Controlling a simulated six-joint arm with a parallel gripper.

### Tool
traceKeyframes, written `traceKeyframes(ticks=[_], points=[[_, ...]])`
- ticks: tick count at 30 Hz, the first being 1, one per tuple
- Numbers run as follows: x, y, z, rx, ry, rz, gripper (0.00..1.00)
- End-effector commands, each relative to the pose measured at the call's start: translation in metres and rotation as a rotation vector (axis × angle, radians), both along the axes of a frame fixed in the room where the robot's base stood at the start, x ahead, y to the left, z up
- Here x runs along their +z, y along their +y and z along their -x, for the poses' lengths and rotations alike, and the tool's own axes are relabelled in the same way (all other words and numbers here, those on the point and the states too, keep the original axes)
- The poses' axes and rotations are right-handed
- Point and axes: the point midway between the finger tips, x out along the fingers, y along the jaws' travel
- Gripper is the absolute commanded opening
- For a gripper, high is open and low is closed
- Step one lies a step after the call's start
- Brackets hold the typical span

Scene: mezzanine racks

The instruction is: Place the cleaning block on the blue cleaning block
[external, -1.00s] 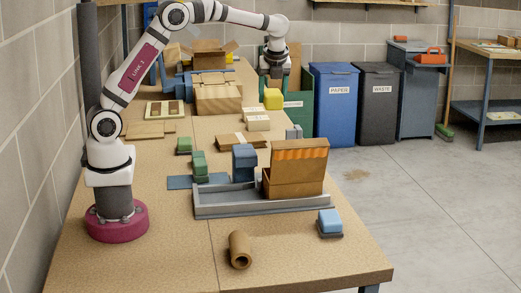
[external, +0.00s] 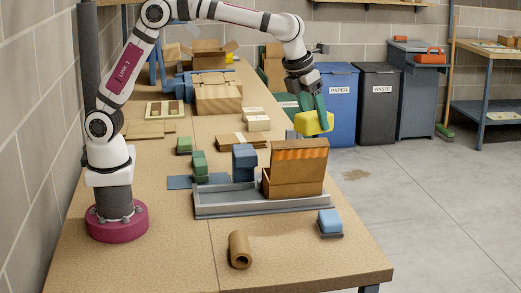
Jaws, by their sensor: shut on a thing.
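My gripper (external: 318,106) is shut on a yellow cleaning block (external: 313,124) and holds it, tilted, in the air beyond the orange-striped box. The blue cleaning block (external: 330,217) sits at the right front of the table, light blue on top with a dark base. Nothing lies on top of it. The yellow block is apart from it, higher and farther back. The green fingers partly hide the yellow block's upper side.
A grey tray (external: 240,209) holds a brown box (external: 295,187) with a raised lid, just left of the blue cleaning block. Green blocks (external: 200,165) and a dark blue block (external: 244,160) stand behind the tray. A cardboard tube (external: 239,249) lies in front. The front right tabletop is clear.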

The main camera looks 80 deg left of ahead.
Motion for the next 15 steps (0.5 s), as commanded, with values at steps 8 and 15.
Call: traceKeyframes(ticks=[8, 15], points=[[0.002, -0.077, 0.018, -0.3, -0.019, -0.006, 0.07], [-0.009, -0.107, 0.029, -0.422, -0.026, -0.012, 0.07]])
